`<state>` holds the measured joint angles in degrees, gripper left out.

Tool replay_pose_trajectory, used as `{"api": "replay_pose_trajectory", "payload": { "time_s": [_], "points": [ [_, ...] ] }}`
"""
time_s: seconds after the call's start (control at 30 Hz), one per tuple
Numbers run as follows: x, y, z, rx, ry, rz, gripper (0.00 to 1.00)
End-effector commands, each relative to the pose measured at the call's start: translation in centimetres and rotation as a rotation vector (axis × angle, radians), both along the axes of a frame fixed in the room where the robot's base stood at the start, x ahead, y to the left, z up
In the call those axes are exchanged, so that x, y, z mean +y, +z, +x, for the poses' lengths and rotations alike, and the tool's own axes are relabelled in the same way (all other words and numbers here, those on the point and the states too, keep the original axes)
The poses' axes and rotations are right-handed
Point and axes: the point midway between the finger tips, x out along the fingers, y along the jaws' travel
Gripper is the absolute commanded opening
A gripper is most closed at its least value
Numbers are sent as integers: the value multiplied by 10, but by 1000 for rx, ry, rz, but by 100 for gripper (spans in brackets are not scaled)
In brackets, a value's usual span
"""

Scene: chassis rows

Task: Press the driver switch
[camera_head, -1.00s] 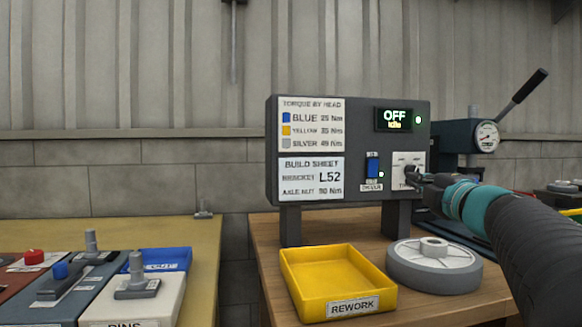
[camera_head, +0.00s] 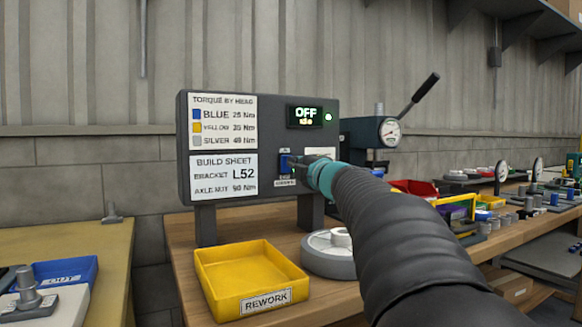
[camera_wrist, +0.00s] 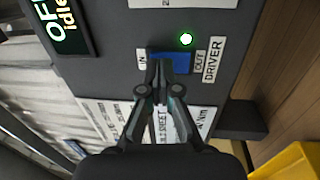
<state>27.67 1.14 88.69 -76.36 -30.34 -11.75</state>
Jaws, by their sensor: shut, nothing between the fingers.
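The driver switch is a blue rocker (camera_head: 284,164) on the dark grey panel (camera_head: 262,104), with a DRIVER label below it. In the wrist view the blue switch (camera_wrist: 180,62) lies between the IN and OUT labels, with a lit green lamp beside it. My gripper (camera_wrist: 160,64) is shut and empty, its fingertips over the IN-side part of the switch; I cannot tell whether they touch it. In the head view my gripper (camera_head: 294,166) is at the switch's right side and hides part of it. The display (camera_head: 305,115) reads OFF, idle.
A yellow REWORK tray (camera_head: 228,296) and a grey wheel (camera_head: 322,266) stand on the wooden bench below the panel. A press with a round gauge (camera_head: 390,132) stands behind to the right. Bins and parts line the bench further right.

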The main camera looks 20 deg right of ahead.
Motion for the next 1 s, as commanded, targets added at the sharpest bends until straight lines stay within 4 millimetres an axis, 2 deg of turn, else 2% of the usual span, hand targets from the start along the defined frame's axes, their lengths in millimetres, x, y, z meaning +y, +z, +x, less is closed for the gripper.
{"api": "replay_pose_trajectory", "payload": {
  "time_s": [0.2, 0.7, 1.0],
  "points": [
    [0, 1, 10, 0, 0, 0, 0],
    [0, 4, 16, 1, 0, 0, 0],
    [1, 5, 12, 0, 0, 0, 0]
  ]
}}
